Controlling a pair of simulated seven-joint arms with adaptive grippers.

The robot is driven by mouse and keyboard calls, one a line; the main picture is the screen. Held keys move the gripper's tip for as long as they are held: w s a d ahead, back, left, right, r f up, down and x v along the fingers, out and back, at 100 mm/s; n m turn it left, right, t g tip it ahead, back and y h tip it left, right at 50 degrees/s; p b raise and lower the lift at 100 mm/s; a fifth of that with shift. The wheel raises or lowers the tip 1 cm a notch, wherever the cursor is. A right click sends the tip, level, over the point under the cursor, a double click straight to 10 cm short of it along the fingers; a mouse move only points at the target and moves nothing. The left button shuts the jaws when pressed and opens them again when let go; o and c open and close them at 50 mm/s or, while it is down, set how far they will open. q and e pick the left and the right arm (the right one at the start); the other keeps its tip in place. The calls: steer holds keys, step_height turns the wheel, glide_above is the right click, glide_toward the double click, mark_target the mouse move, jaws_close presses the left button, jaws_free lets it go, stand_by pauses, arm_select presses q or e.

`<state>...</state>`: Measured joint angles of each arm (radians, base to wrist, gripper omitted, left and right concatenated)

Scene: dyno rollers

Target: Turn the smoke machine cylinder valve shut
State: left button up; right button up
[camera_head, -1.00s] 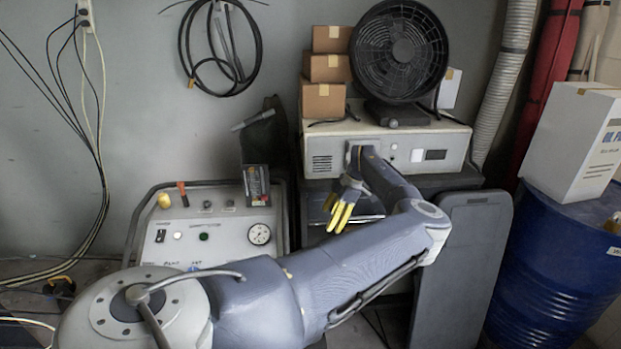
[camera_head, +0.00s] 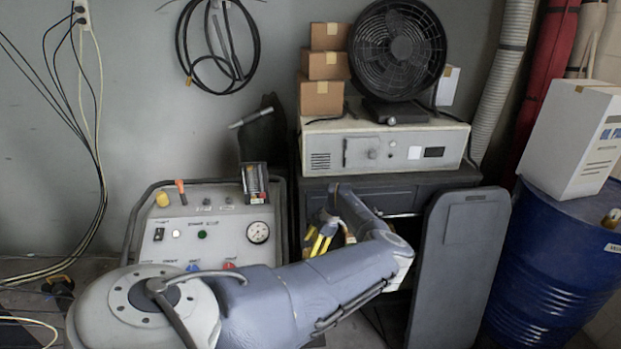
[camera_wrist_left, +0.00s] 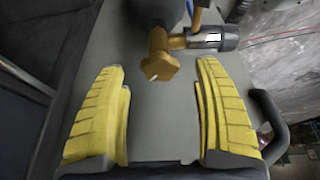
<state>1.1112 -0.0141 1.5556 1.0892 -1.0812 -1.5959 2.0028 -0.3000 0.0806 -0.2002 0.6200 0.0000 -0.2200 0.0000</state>
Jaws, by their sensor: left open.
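The brass valve (camera_wrist_left: 160,58) shows in the left wrist view, with a lobed brass knob facing the camera and a side outlet running right into a silver and black fitting (camera_wrist_left: 215,40). A dark rounded body, probably the cylinder (camera_wrist_left: 155,10), is cut off by the top edge behind it. My left gripper (camera_head: 319,243) is open, its yellow ribbed fingers apart (camera_wrist_left: 163,100). The valve knob appears ahead of the gap between the fingertips, with no visible contact. In the head view I cannot make out the valve or cylinder beside my left gripper. My right gripper is not in view.
A control panel with a gauge (camera_head: 205,238) stands left of my gripper. A grey machine (camera_head: 385,147) with a black fan (camera_head: 398,50) sits above it. A dark upright panel (camera_head: 458,265) and a blue drum (camera_head: 553,275) stand to the right.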

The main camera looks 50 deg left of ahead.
arm_select(q)
steer(key=shift+x, duration=1)
steer(key=shift+c, duration=0.2)
steer(key=c, duration=1.3)
